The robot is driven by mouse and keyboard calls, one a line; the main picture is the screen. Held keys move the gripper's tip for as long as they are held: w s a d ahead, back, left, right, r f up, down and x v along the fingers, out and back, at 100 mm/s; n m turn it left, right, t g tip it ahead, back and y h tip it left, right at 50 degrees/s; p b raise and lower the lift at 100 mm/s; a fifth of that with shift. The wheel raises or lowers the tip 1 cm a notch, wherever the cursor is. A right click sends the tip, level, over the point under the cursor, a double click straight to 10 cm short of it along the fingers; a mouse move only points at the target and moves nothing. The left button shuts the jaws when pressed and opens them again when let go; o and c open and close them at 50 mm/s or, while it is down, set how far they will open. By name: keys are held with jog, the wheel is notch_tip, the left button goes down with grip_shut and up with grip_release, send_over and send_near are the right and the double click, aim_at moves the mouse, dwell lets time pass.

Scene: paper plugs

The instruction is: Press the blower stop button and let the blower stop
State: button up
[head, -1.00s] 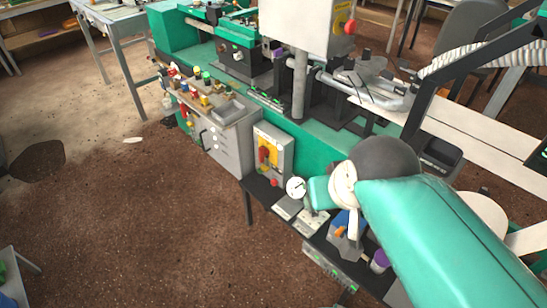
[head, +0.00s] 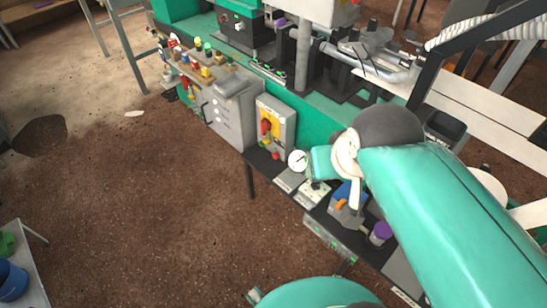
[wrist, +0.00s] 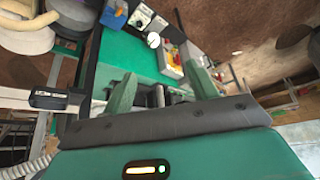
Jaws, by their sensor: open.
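A pale control box (head: 283,112) with a yellow plate and a red switch (head: 265,128) is fixed to the front of the green bench. A small red button (head: 276,156) shows at its foot, with a green one beside it. I cannot read which control is the blower stop button. In the wrist view the box (wrist: 171,72) lies ahead, beyond the fingers. My gripper (wrist: 160,70) is open, its green fingers spread with nothing between them. In the head view my arm hides most of the gripper, and no contact with the box shows.
A round white gauge (head: 297,160) stands right of the box. A dark shelf below holds small devices, a blue item and a purple-topped cup (head: 381,232). A grey cabinet (head: 232,108) with knobs stands left. The brown floor in front is clear.

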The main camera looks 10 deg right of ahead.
grip_shut()
dwell(1.7)
